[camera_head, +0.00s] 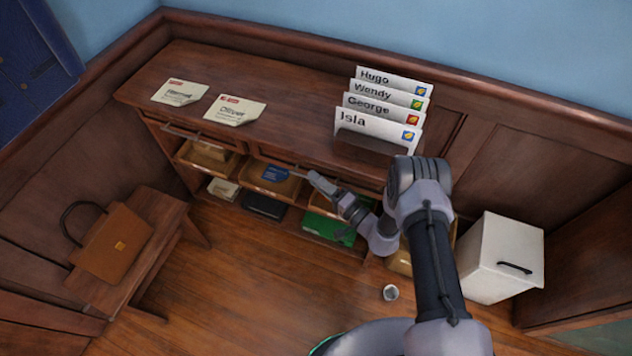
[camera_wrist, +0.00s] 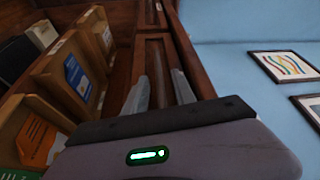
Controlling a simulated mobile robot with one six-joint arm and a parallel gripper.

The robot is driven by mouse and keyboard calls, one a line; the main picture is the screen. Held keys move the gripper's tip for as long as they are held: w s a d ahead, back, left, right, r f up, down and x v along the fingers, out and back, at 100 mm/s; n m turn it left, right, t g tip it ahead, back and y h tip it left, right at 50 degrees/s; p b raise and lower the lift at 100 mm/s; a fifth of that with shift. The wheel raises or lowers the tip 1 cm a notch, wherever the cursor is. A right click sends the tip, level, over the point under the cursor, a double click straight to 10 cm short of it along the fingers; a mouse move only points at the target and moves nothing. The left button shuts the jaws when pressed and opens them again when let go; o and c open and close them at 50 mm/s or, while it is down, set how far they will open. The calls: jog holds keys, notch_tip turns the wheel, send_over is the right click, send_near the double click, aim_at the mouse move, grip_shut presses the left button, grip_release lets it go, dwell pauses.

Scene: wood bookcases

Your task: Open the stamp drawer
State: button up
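The wooden desk (camera_head: 290,95) has a row of shallow drawer fronts just under its top. The left drawer (camera_head: 184,132) shows a long handle. I cannot tell which drawer is the stamp drawer, as no stamp label is readable. My gripper (camera_head: 314,177) is at the desk's front, close to the drawer fronts right of the left drawer. In the wrist view my gripper's two fingers (camera_wrist: 160,90) are apart, with brown wood of a drawer front (camera_wrist: 153,55) showing between and beyond them. I cannot tell whether they touch it. My forearm hides the right part of the desk front.
Open cubbies below hold trays, one with a blue label (camera_head: 275,173), and a green item (camera_head: 328,229).

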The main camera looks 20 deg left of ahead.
jog(key=shift+w+a, duration=0.2)
jog(key=shift+a, duration=0.15)
grip_shut()
dwell(1.2)
